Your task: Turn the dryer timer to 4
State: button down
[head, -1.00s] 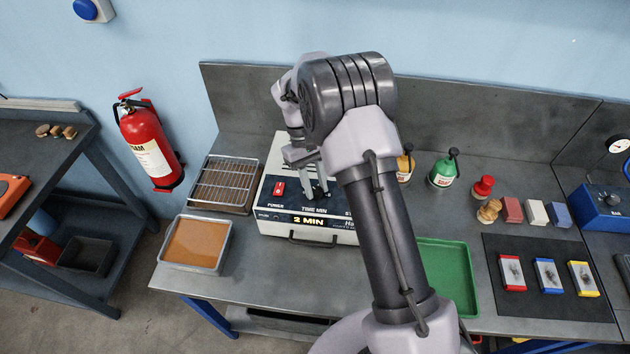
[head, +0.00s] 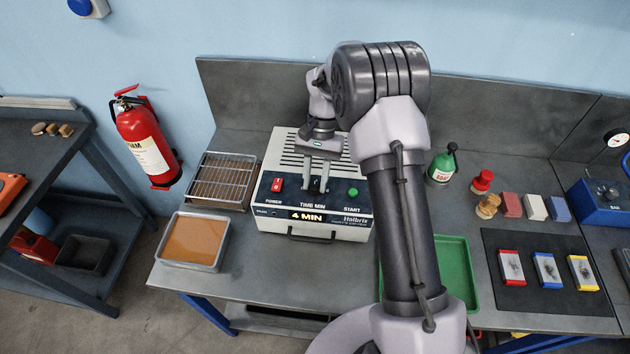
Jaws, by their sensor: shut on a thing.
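The dryer (head: 290,150) is a white box with a vented top and a dark front panel on the bench. Its display (head: 307,217) reads "4 MIN". The panel has a red power switch (head: 277,184) at left and a green start button (head: 353,192) at right. My gripper (head: 315,188) points down at the panel's middle, above the "TIME MIN" label. Its fingers are shut on the timer knob, which is mostly hidden between them.
A wire rack (head: 222,181) and a tray of brown liquid (head: 194,241) stand left of the dryer. A green tray (head: 456,275) lies right, partly behind my arm. A green bottle (head: 441,168) and several colored blocks stand further right.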

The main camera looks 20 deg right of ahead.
jog(key=shift+m, duration=0.5)
jog(key=c, duration=1.1)
grip_release()
jog(key=p+v, duration=0.4)
jog(key=v, duration=1.3)
jog(key=shift+s+d+r, duration=0.2)
jog(key=shift+r, duration=0.05)
